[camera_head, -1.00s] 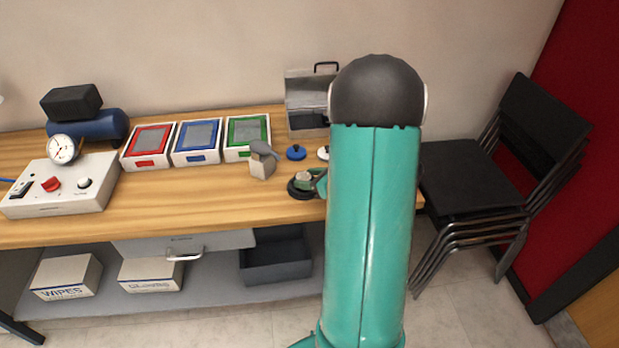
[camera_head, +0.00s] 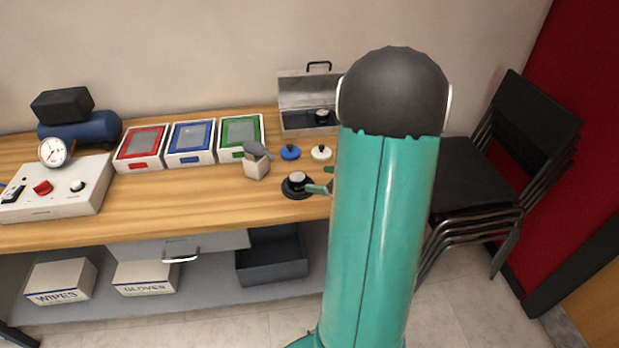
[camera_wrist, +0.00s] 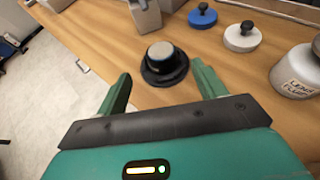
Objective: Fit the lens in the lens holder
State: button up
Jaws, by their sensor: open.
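A round black stand (camera_head: 297,190), which looks like the lens holder, is on the bench in the head view. A short dark cylinder with a pale top (camera_wrist: 161,51), likely the lens, sits upright at its middle; I cannot tell if it is fully seated. In the wrist view the black stand's flange (camera_wrist: 153,77) lies ahead of my gripper (camera_wrist: 162,69). The green fingers are wide apart, one to each side, with nothing between them touching. In the head view the green fingertips (camera_head: 322,180) show just right of the stand; my arm hides the rest.
Blue (camera_head: 290,153) and white (camera_head: 321,153) knobbed discs lie behind the stand. A grey-topped block (camera_head: 256,168) stands to its left. A labelled bottle (camera_wrist: 297,75) is at right in the wrist view. An open metal box (camera_head: 308,92) stands at the back.

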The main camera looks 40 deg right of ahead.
jog(key=a+v, duration=0.1)
jog(key=v, duration=0.4)
jog(key=w+a+r+m+g+h, duration=0.1)
jog(key=w+a+r+m+h, duration=0.25)
jog(key=r+m, duration=0.5)
jog(key=w+a+r+m+h, duration=0.35)
jog(key=w+r+m, duration=0.2)
jog(key=m, duration=0.65)
jog(key=s+a+m+g+y, duration=0.2)
jog(key=s+a+m, duration=0.5)
jog(key=a, duration=0.5)
jog(key=s+a+m+g+y, duration=0.2)
jog(key=s+a+m+g, duration=0.2)
jog(key=s+a+m, duration=0.4)
jog(key=a+m, duration=0.2)
jog(key=a, duration=0.3)
jog(key=shift+m+y, duration=0.3)
jog(key=shift+m, duration=0.05)
jog(key=shift+d, duration=0.1)
